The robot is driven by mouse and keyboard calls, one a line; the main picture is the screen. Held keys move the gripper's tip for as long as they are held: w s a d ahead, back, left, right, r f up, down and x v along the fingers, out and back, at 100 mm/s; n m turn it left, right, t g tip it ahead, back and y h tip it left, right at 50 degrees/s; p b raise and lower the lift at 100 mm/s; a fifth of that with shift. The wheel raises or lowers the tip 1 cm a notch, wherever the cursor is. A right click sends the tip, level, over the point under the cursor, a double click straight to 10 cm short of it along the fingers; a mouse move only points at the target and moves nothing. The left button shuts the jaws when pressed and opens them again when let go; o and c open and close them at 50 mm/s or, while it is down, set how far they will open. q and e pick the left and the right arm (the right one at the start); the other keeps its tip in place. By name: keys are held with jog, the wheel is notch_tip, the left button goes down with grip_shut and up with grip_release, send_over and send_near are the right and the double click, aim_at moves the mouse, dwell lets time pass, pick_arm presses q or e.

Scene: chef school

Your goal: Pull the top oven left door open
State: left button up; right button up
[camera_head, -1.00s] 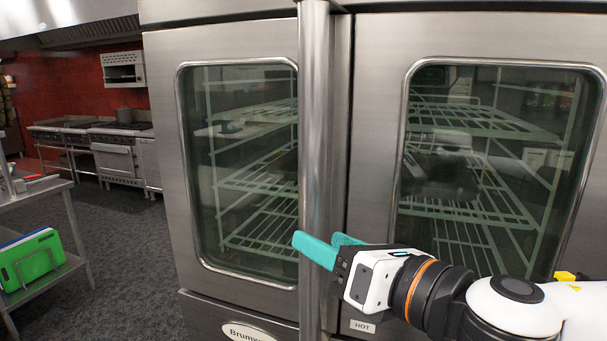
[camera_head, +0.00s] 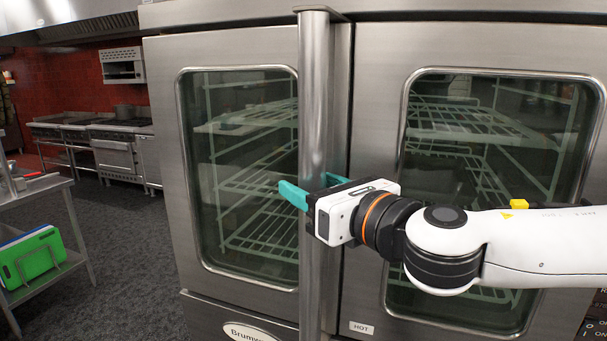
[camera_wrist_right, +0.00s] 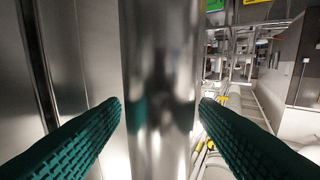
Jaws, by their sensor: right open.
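The top oven's left door (camera_head: 185,160) is a steel panel with a framed window, and it looks shut. A thick vertical bar handle (camera_head: 315,95) runs down its right edge. My right gripper (camera_head: 305,190) is at the handle at mid-height, with teal fingers. In the right wrist view the handle (camera_wrist_right: 160,90) stands between the two open fingers (camera_wrist_right: 160,108), with a finger on each side and a gap visible at least on the left. My left gripper is not in view.
The right oven door (camera_head: 375,150) sits beside the handle, with wire racks behind its glass. A steel table (camera_head: 50,185) with a green board (camera_head: 32,258) stands at the left. Open dark floor (camera_head: 130,250) lies between it and the oven. A range (camera_head: 120,150) stands farther back.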

jog(key=shift+x, duration=1.15)
grip_shut()
jog(key=shift+s+a, duration=0.1)
